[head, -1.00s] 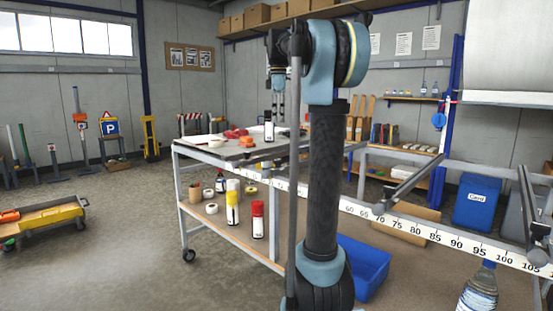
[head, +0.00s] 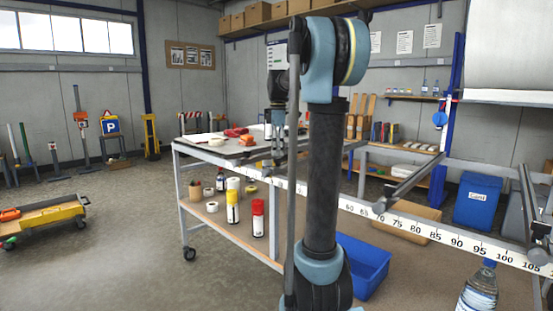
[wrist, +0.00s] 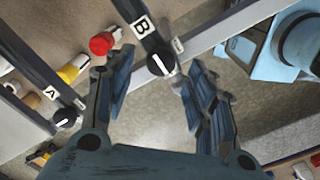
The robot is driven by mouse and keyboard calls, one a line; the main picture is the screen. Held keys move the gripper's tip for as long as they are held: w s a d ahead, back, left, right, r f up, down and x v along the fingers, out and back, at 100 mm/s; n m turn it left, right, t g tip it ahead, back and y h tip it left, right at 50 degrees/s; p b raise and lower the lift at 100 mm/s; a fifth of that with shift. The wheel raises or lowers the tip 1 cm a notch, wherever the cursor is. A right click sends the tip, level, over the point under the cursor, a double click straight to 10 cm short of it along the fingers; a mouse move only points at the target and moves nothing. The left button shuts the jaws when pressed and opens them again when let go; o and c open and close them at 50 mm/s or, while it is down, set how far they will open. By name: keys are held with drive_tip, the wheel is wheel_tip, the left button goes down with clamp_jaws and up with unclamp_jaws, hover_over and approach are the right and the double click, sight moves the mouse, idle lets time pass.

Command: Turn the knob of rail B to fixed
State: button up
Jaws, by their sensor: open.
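In the wrist view, rail B is a dark bar with a white B label (wrist: 141,27). Its round black knob (wrist: 160,63) has a white pointer line, slanted in the picture. A small pale tag (wrist: 178,44) sits to the right of the knob, its text unreadable. My gripper (wrist: 157,76) is open, its fingertips on either side of the knob in the picture; I cannot tell if they touch it. In the head view my gripper (head: 278,152) hangs at the table's measuring edge, partly behind my arm; the knob is not distinguishable there.
A second rail with knob A (wrist: 65,118) lies to the left in the wrist view. A red-capped can (wrist: 103,43) and a yellow one (wrist: 73,68) show beyond the rails. The ruler beam (head: 415,229) runs right from the table (head: 215,156).

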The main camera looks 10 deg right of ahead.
sight(278, 162)
drive_tip(key=shift+s+f, duration=0.1)
drive_tip(key=shift+f, duration=1.6)
drive_tip(key=shift+c, duration=0.6)
drive_tip(key=c, duration=1)
drive_tip(key=shift+o, duration=0.2)
drive_tip(key=shift+a, duration=0.1)
